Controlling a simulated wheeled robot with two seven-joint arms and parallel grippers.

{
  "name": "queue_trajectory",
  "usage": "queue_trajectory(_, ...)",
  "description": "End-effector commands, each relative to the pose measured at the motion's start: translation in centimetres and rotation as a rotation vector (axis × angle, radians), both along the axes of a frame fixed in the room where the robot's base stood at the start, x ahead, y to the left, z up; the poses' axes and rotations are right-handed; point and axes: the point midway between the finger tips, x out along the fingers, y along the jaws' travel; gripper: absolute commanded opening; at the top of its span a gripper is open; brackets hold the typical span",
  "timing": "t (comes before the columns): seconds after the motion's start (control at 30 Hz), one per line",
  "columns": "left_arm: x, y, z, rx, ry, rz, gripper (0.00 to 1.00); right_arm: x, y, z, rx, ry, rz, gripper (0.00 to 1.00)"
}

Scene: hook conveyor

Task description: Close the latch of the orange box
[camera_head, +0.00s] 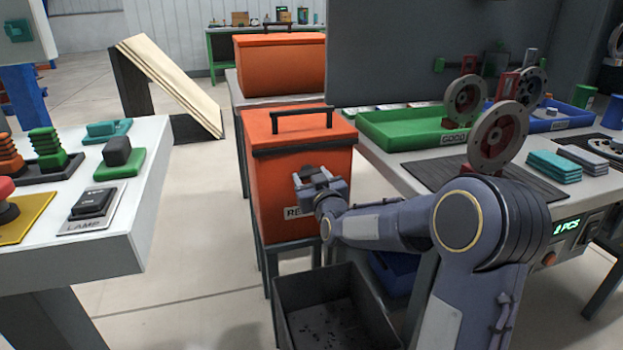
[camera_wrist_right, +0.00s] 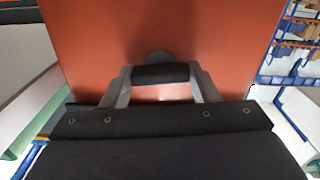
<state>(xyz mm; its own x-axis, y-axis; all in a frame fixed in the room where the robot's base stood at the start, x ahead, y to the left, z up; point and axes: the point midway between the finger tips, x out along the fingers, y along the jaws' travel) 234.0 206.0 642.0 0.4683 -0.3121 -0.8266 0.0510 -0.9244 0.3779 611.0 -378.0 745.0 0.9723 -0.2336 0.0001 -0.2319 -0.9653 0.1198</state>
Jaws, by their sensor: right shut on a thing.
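The orange box (camera_head: 282,140) stands on a dark stand in the middle of the head view. Its lid is down, with a black handle (camera_head: 302,115) on top and a label low on its front. My right gripper (camera_head: 318,185) is at the front face of the box, below the lid edge. In the right wrist view its grey fingers (camera_wrist_right: 162,84) are shut on a short black bar, seemingly the latch (camera_wrist_right: 160,73), against the orange front (camera_wrist_right: 230,40). A dark round part shows just behind the bar. The gripper hides the latch in the head view. My left gripper is out of view.
A dark open bin (camera_head: 335,310) stands below my right arm. A second orange box (camera_head: 280,65) is behind. The right bench holds a green tray (camera_head: 415,130) and wheel-like parts. The left table (camera_head: 130,220) holds buttons. Floor is clear between left table and box.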

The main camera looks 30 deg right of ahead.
Motion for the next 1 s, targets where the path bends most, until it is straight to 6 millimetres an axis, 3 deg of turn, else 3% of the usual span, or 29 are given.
queue_trajectory(1.0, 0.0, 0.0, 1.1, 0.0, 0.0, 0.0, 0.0, 0.0, 0.1, 0.0, -0.915, 0.22, 0.002, 0.32)
